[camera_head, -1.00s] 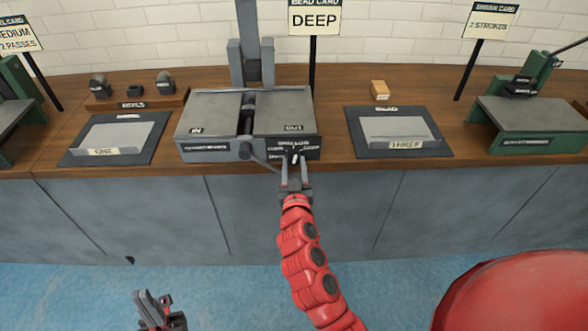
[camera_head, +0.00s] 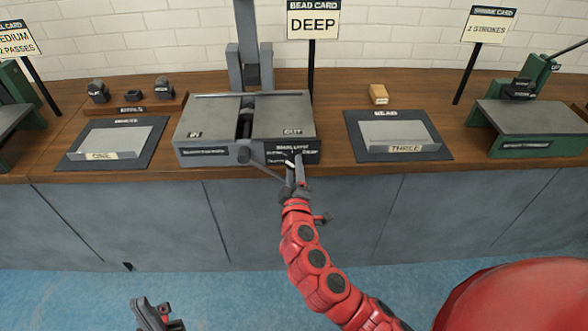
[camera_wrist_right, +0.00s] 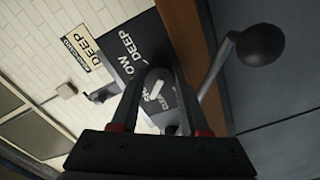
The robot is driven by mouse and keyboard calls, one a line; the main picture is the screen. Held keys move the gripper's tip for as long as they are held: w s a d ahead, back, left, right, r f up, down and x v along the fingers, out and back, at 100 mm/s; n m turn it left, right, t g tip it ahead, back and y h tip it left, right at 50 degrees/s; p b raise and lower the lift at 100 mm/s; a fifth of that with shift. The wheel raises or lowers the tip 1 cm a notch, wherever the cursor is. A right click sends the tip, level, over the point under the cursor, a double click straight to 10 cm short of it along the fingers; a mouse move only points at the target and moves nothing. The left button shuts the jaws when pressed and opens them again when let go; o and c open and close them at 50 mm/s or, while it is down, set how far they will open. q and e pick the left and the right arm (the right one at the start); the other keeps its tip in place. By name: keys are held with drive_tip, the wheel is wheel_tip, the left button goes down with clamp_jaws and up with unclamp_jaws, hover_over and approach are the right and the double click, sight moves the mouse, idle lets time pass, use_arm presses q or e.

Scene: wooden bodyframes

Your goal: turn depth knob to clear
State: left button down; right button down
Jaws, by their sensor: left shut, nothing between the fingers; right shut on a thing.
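The depth knob (camera_wrist_right: 157,90), a dark dial with a white pointer, sits between the fingers of my right gripper (camera_wrist_right: 160,115) in the right wrist view. In the head view my right gripper (camera_head: 295,175) is shut on it at the front right of the grey bead machine (camera_head: 285,112). The pointer looks tilted; labels around it are partly hidden, with "DEEP" and part of another word readable in the wrist view. The bead card (camera_head: 313,22) reads "DEEP". My left gripper (camera_head: 155,312) is shut and empty, low in front of the bench.
A crank handle with a black ball (camera_wrist_right: 260,45) stands close beside my right gripper. A wooden block (camera_head: 378,94) sits behind the right tray.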

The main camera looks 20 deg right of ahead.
drive_tip(key=shift+n, duration=1.7)
drive_tip(key=shift+c, duration=2)
unclamp_jaws()
drive_tip(key=p+v, duration=0.2)
drive_tip(key=v, duration=1.5)
drive_tip(key=shift+s, duration=0.25)
